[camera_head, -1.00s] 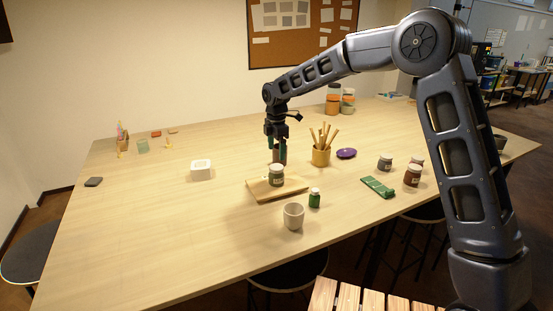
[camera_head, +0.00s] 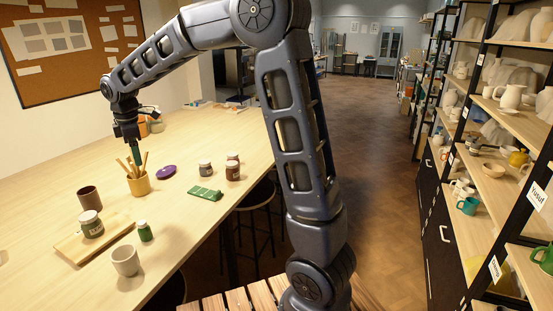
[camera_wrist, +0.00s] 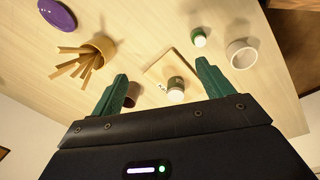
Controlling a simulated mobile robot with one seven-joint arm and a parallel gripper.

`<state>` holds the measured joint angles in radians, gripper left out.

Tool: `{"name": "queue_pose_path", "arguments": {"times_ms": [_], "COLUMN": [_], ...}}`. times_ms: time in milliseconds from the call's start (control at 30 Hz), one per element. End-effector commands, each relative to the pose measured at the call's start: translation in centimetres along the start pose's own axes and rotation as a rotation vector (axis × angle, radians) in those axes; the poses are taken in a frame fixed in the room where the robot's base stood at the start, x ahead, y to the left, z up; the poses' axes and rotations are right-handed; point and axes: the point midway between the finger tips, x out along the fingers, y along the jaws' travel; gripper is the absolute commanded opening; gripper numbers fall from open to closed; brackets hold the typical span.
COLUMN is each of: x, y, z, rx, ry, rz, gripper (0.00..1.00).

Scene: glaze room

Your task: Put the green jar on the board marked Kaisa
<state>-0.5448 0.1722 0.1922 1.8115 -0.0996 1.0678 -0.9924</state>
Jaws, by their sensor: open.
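A small green jar (camera_head: 145,231) with a pale lid stands on the table beside a wooden board (camera_head: 122,223). It also shows in the wrist view (camera_wrist: 198,38). A larger jar (camera_head: 92,224) with a pale lid and a greenish label stands on that board. My gripper (camera_head: 135,150) hangs above and behind the pot of wooden tools, away from both jars. In the wrist view my gripper (camera_wrist: 162,68) is open, with nothing between its green fingers.
Near the board stand a brown cup (camera_head: 89,197), a pale cup (camera_head: 126,260) and the tool pot (camera_head: 139,185). Shelves with pottery and a label reading Yusuf (camera_head: 537,195) line the right; open floor lies between.

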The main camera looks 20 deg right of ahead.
Motion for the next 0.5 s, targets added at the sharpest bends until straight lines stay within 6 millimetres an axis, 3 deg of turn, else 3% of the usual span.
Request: {"name": "queue_pose_path", "arguments": {"times_ms": [33, 200, 500], "x": [-1.1, -3.6, -6.6], "y": [-0.6, -3.0, -9.2], "z": [2.3, 9.1, 19.5], "rx": [0.064, 0.292, 0.695], "ry": [-0.001, 0.001, 0.020], "rz": [0.015, 0.053, 0.120], "gripper": [0.79, 0.79, 0.79]}}
